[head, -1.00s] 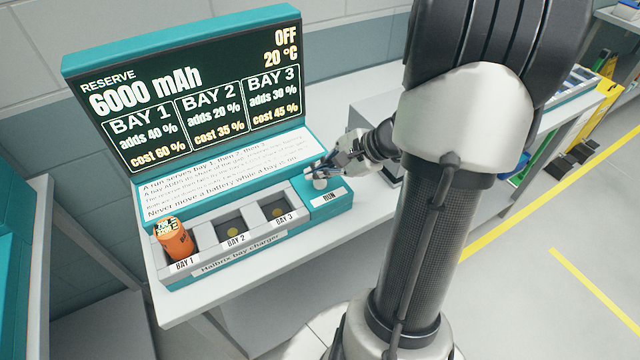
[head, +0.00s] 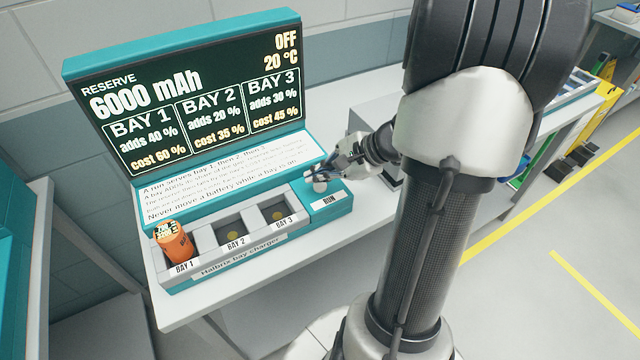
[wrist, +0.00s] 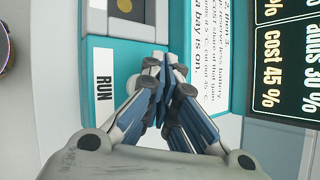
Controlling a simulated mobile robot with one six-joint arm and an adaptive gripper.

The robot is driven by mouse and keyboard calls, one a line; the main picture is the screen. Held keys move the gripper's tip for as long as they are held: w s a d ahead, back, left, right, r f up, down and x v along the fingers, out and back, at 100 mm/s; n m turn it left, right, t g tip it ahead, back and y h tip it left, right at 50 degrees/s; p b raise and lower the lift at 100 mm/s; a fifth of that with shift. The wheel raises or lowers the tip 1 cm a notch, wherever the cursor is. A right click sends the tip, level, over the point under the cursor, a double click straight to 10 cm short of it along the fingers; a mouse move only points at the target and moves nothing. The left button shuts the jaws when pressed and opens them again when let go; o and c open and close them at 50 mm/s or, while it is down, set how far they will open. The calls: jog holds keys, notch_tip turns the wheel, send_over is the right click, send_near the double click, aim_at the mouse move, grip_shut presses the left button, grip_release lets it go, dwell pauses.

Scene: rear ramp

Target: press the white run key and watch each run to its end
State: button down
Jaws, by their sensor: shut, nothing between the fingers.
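The Halbrix bay charger (head: 262,250) stands on a white bench with its screen (head: 190,95) behind it. The screen reads OFF, 20 °C, reserve 6000 mAh, with a box for each of bays 1 to 3. An orange battery (head: 174,243) sits upright in bay 1; bay 2 (head: 232,233) and bay 3 (head: 277,214) are empty. The white run key (head: 320,186) is on the teal block at the charger's right, by the RUN label (head: 327,201). My gripper (head: 314,175) is shut and empty, its tips at the key.
A grey box (head: 375,115) stands on the bench behind my arm. The bench front edge (head: 240,285) runs below the charger. A teal unit (head: 20,240) is at the far left. Open floor with yellow lines lies at the right.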

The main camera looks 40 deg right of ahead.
aim_at(319, 188)
jog(key=shift+f, duration=0.15)
jog(key=shift+f+b, duration=0.3)
jog(key=shift+b, duration=0.15)
jog(key=shift+f+b, duration=0.45)
dwell(0.5)
jog(key=shift+r, duration=0.1)
jog(key=shift+r+p, duration=0.7)
jog(key=shift+r, duration=0.1)
notch_tip(319, 188, up, 5)
jog(key=p, duration=0.4)
dwell(0.9)
